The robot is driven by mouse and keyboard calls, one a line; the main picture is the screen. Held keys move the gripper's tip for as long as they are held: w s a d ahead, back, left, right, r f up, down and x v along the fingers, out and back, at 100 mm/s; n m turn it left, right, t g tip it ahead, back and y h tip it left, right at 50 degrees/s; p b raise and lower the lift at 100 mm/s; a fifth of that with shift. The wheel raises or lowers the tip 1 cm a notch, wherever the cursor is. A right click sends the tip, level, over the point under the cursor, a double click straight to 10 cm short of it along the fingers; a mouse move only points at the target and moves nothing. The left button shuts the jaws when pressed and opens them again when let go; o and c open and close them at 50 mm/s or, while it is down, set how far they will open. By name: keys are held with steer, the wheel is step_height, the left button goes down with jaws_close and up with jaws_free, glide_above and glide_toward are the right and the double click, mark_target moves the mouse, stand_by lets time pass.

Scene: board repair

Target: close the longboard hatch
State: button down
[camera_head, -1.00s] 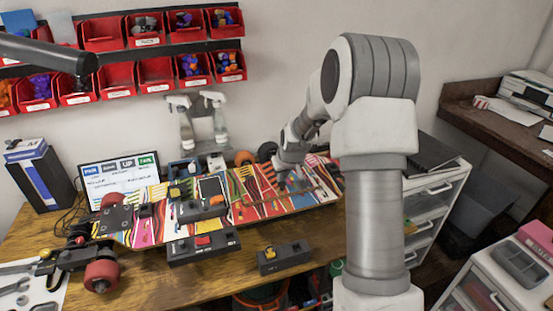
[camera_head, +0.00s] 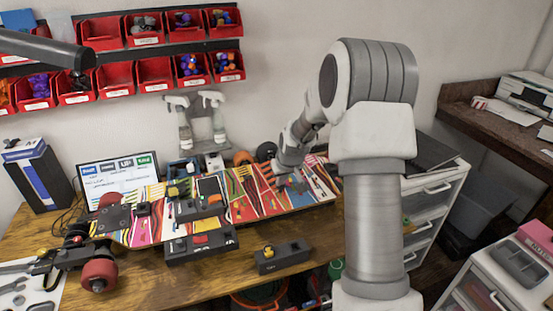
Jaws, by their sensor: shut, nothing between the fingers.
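The longboard (camera_head: 255,197), with bright multicoloured stripes, lies across the wooden workbench. Its left end carries a dark truck and a red wheel (camera_head: 99,274). A dark open-looking compartment with electronic parts (camera_head: 198,206) sits around its middle. My gripper (camera_head: 294,184) is low over the right part of the board, pointing down. It is small here, its fingers appear shut and empty, and I cannot tell whether they touch the board. I cannot clearly make out the hatch or its angle. My arm hides the board's far right end.
A dark module (camera_head: 202,246) and a smaller box with a yellow part (camera_head: 283,257) stand at the bench front. A screen (camera_head: 118,180) and spray bottles (camera_head: 184,128) are behind the board. A white drawer unit (camera_head: 432,210) stands right of the bench.

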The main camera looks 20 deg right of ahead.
steer(key=s+a+r+p, duration=0.1)
steer(key=s+a+r, duration=0.2)
steer(key=s+r, duration=0.55)
steer(key=s+a+r+p, duration=0.1)
steer(key=s+a+r, duration=0.35)
steer(key=r, duration=0.65)
steer(key=s+a+r, duration=0.1)
steer(key=s, duration=1)
steer(key=s+a+r, duration=0.2)
steer(key=s, duration=0.9)
steer(key=shift+s+a+r, duration=0.2)
steer(key=shift+a, duration=0.1)
steer(key=shift+s, duration=0.1)
